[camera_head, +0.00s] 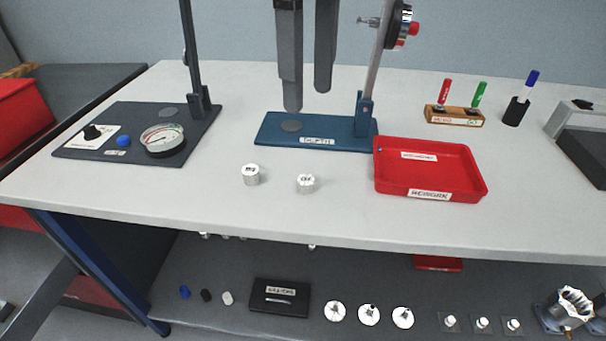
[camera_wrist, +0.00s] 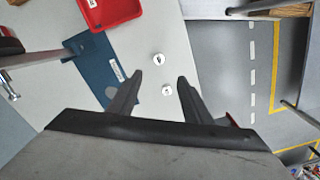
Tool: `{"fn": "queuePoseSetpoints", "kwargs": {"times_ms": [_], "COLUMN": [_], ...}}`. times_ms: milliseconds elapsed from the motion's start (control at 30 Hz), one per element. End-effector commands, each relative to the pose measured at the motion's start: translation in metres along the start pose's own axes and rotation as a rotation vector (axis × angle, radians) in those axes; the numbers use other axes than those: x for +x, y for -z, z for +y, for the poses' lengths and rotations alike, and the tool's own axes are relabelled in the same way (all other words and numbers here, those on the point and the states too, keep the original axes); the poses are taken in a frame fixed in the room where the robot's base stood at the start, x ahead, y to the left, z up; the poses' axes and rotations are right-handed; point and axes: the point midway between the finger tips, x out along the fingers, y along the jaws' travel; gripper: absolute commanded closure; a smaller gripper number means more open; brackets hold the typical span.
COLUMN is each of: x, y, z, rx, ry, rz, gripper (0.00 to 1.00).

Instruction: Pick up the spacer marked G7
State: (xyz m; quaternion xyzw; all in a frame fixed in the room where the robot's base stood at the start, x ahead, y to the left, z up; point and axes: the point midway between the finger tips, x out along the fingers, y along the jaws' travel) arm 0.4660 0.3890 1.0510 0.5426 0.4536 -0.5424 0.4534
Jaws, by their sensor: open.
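Two short silver-white cylindrical spacers stand upright on the bench, the left spacer (camera_head: 251,174) and the right spacer (camera_head: 306,184). Each has dark marking on its top, too small to read surely, so I cannot tell which is G7. In the wrist view one spacer (camera_wrist: 158,59) appears just beyond the fingertips, nearer the red tray. The other spacer (camera_wrist: 167,91) appears between the fingers. My gripper (camera_head: 308,100) is open and empty, above the bench near the blue stand; its two dark fingers also show in the wrist view (camera_wrist: 160,77).
A blue-based gauge stand (camera_head: 335,143) is behind the spacers. A red tray (camera_head: 430,193) lies to their right. A dark plate with a dial (camera_head: 85,153) stands left. Pens in holders (camera_head: 455,119) are at the back right. The bench around the spacers is clear, with its front edge (camera_head: 300,238) nearby.

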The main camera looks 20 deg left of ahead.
Motion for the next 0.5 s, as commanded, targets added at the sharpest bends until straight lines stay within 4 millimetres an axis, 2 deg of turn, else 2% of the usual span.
{"fn": "queuePoseSetpoints", "kwargs": {"times_ms": [500], "x": [0.09], "y": [-0.001], "z": [0.001], "rx": [0.002], "ry": [0.0], "rz": [-0.002], "gripper": [0.55]}}
